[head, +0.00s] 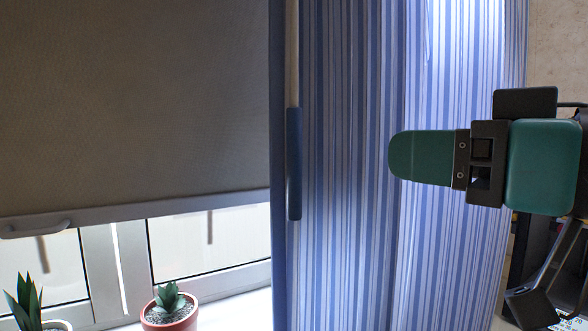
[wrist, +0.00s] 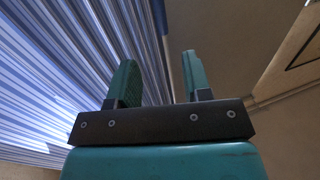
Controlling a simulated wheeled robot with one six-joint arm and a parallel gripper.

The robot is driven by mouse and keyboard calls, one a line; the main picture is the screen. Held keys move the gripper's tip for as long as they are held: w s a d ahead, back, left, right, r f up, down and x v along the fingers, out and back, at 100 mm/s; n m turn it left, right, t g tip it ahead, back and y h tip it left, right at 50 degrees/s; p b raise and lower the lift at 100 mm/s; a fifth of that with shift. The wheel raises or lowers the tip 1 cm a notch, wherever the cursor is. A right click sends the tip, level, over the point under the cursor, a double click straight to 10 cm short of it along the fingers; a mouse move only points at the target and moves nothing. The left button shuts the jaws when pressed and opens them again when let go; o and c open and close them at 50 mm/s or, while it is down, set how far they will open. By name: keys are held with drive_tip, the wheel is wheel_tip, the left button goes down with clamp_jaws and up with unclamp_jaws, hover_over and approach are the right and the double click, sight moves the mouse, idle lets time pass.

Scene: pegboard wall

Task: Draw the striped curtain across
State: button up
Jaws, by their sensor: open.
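The blue and white striped curtain (head: 350,200) hangs bunched in the middle of the head view, right of the window. A wand with a pale shaft and a dark blue grip (head: 294,165) hangs along its left edge. My gripper (head: 400,155) is in front of the curtain's right part in the head view, pointing left. In the wrist view the curtain (wrist: 60,70) fills the left side, and my gripper (wrist: 160,75) shows two green fingers apart with nothing between them.
A grey-brown blind (head: 130,100) with a handle (head: 35,228) on its bottom bar covers the upper window. Two potted plants, one in a red pot (head: 170,310), stand at the lower left below it. Dark shelving (head: 535,250) shows behind my arm at right.

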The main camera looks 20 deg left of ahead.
sight(300, 144)
drive_tip(key=p+x, duration=0.1)
drive_tip(key=x, duration=1.5)
drive_tip(key=shift+p, duration=0.4)
clamp_jaws()
